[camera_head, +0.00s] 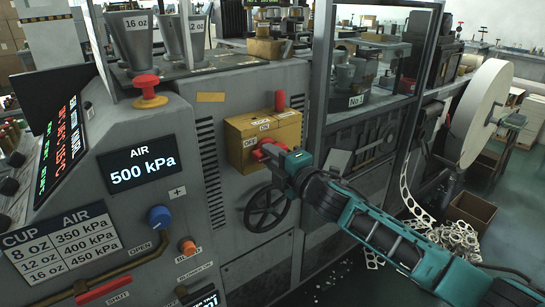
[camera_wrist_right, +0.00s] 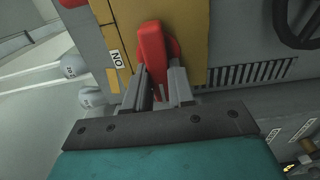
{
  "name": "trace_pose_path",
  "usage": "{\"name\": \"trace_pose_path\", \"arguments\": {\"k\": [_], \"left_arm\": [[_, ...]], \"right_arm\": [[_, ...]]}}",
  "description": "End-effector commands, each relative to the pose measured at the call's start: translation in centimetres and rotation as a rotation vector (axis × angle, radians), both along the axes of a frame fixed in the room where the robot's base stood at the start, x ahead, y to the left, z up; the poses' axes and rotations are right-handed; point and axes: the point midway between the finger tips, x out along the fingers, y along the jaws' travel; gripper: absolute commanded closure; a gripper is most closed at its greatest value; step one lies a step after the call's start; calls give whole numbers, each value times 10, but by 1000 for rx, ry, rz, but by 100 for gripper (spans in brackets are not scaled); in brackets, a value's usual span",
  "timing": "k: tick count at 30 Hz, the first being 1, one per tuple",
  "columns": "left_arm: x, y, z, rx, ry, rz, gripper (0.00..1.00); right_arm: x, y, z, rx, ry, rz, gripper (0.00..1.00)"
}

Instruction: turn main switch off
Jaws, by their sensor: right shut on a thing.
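The main switch is a yellow box (camera_head: 245,129) on the grey machine front, with a red handle (camera_head: 268,149) low on its face. My right gripper (camera_head: 279,155) reaches in from the right and is shut on the red handle. In the right wrist view the red handle (camera_wrist_right: 151,48) stands between the two grey fingers (camera_wrist_right: 160,85). A white "ON" label (camera_wrist_right: 116,59) shows beside the handle there. The fingers hide part of the handle's base. My left gripper is not in view.
A black handwheel (camera_head: 266,209) sits just below the box. A red mushroom button (camera_head: 147,82), a blue knob (camera_head: 160,216) and an orange knob (camera_head: 188,247) are on the panel at left. A glazed guard frame (camera_head: 322,85) stands right of the box.

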Motion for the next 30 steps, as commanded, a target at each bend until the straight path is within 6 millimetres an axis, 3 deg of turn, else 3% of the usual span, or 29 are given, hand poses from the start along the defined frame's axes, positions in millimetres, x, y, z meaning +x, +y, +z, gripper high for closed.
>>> {"name": "trace_pose_path", "arguments": {"k": [8,20,30], "left_arm": [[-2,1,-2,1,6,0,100],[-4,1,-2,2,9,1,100],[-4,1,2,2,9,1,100]], "right_arm": [[1,0,2,-2,-4,-1,52],[-6,-6,0,-2,-1,-1,51],[-51,-38,0,-2,-1,-1,51]]}}
